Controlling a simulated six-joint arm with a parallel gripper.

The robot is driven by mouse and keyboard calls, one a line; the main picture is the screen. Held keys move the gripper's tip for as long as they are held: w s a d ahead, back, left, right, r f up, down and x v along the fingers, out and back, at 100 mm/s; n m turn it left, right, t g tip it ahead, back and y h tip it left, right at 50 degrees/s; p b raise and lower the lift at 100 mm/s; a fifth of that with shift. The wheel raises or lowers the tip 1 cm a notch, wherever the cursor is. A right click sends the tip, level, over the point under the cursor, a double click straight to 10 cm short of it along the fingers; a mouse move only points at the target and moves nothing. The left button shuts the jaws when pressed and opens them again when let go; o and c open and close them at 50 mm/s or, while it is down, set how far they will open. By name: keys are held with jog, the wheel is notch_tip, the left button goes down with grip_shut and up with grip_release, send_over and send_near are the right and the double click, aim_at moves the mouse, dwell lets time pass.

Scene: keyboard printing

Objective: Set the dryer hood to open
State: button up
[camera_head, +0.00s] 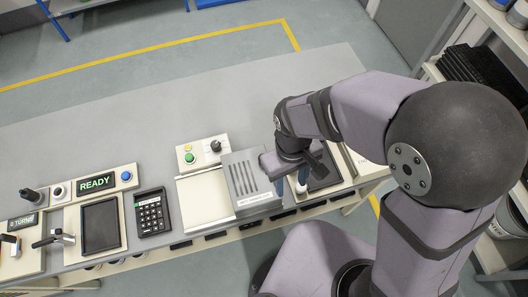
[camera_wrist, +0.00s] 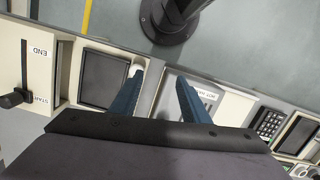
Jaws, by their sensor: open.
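The dryer hood (camera_head: 248,180) is a grey slotted box on the right part of a cream unit. A bare pale bed (camera_head: 205,197) lies to its left. In the wrist view the hood (camera_wrist: 208,96) shows partly, with a "HOT" label, behind my right finger. My gripper (camera_head: 291,186) is open and empty, with blue fingers pointing down just right of the hood. In the wrist view my gripper (camera_wrist: 160,77) has its left finger by a white round knob (camera_wrist: 138,67). I cannot tell whether it touches the knob or the hood.
A dark-topped unit (camera_head: 325,172) stands right of my gripper. A keypad (camera_head: 152,213), a dark tray (camera_head: 101,226) and a READY display (camera_head: 97,183) lie left. The grey table (camera_head: 200,95) behind is clear.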

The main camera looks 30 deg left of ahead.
aim_at(250, 177)
jog(key=shift+n, duration=0.9)
jog(key=a, duration=0.2)
jog(key=w+a, duration=0.1)
jog(key=a, duration=0.2)
jog(key=shift+w+a+r, duration=0.15)
jog(key=shift+a+r, duration=0.15)
jog(key=w+a+r, duration=0.1)
jog(key=w+a+r+n+y, duration=0.1)
jog(key=a, duration=0.1)
jog(key=w+a+r+n+t, duration=0.1)
jog(key=a, duration=0.1)
jog(key=shift+w+a+r, duration=0.1)
jog(key=shift+w+r, duration=0.05)
jog(key=shift+w, duration=0.2)
jog(key=shift+s+d+n, duration=0.15)
jog(key=shift+d+n, duration=0.15)
jog(key=shift+n, duration=0.8)
jog(key=shift+f+p, duration=1.15)
jog(key=shift+f, duration=2.55)
grip_shut()
jog(key=shift+s+a, duration=0.1)
